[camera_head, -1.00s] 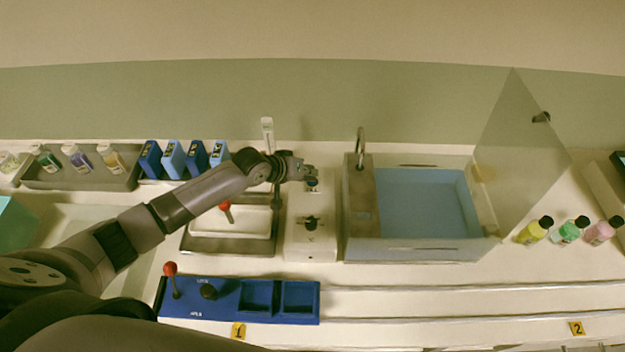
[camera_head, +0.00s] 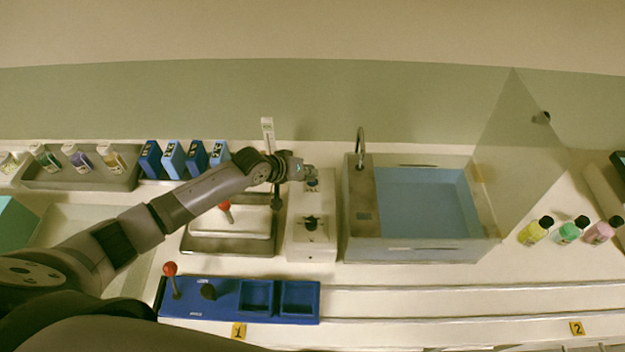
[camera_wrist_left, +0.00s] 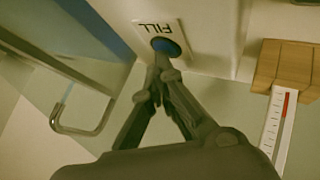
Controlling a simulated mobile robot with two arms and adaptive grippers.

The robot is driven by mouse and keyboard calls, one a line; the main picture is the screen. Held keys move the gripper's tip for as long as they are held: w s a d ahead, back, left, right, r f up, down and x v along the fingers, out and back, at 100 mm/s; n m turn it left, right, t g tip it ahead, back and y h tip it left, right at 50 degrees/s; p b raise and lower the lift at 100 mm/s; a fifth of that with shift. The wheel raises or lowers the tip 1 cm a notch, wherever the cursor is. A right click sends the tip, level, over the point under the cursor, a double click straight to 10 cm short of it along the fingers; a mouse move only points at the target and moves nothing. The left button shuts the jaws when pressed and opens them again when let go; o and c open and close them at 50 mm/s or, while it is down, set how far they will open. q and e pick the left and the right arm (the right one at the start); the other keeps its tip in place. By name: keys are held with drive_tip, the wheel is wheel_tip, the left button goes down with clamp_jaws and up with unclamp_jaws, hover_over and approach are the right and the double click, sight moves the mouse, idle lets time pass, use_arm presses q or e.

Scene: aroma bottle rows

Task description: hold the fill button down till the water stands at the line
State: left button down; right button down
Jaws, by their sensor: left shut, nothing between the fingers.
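The blue fill button (camera_wrist_left: 167,46) sits on a white plate lettered FILL (camera_wrist_left: 158,27) in the left wrist view. My left gripper (camera_wrist_left: 160,64) is shut and empty, its fingertips overlapping the button's edge; whether the button is pressed in cannot be told. In the head view my left gripper (camera_head: 312,174) is over the back of the white unit (camera_head: 297,240). To its right stands a basin (camera_head: 362,235) with a light blue surface (camera_head: 425,205), and a curved metal spout (camera_head: 360,143) at its back left. I cannot make out a fill line. My right gripper is out of view.
A clear panel (camera_head: 515,160) is raised at the basin's right. A blue tray (camera_head: 225,300) with a red-knobbed lever lies in front.

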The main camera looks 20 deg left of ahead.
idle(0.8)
use_arm(q)
drive_tip(key=shift+r+p, duration=0.8)
drive_tip(key=shift+p, duration=0.1)
drive_tip(key=shift+r, duration=0.1)
wheel_tip(320, 180, up, 5)
drive_tip(key=p, duration=0.5)
